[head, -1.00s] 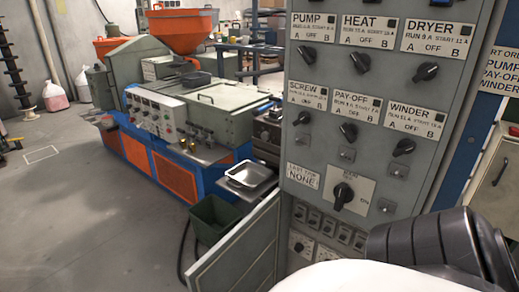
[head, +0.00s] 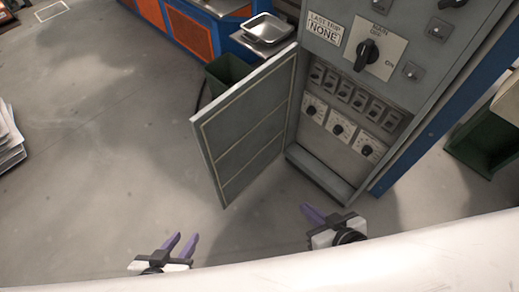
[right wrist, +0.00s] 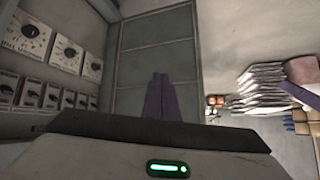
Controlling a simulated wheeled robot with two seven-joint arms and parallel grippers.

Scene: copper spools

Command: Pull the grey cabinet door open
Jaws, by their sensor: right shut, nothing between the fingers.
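The grey cabinet door (head: 240,128) stands swung wide open to the left of the grey cabinet (head: 345,75) in the head view. Its inner face, with ribs, shows in the right wrist view (right wrist: 138,62). My right gripper (head: 304,207) is shut and empty, low in front of the cabinet opening and to the right of the door's lower edge. Its purple fingers (right wrist: 160,80) appear in front of the door in the wrist view; contact cannot be told. My left gripper (head: 185,237) is open and empty, below and left of the door in the head view.
Inside the cabinet are rows of switches (head: 345,95) and dials (head: 338,127). A dark green bin (head: 222,75) and a metal tray (head: 268,27) are behind the door. Stacked papers (head: 8,140) lie far left. The floor left of the door is clear.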

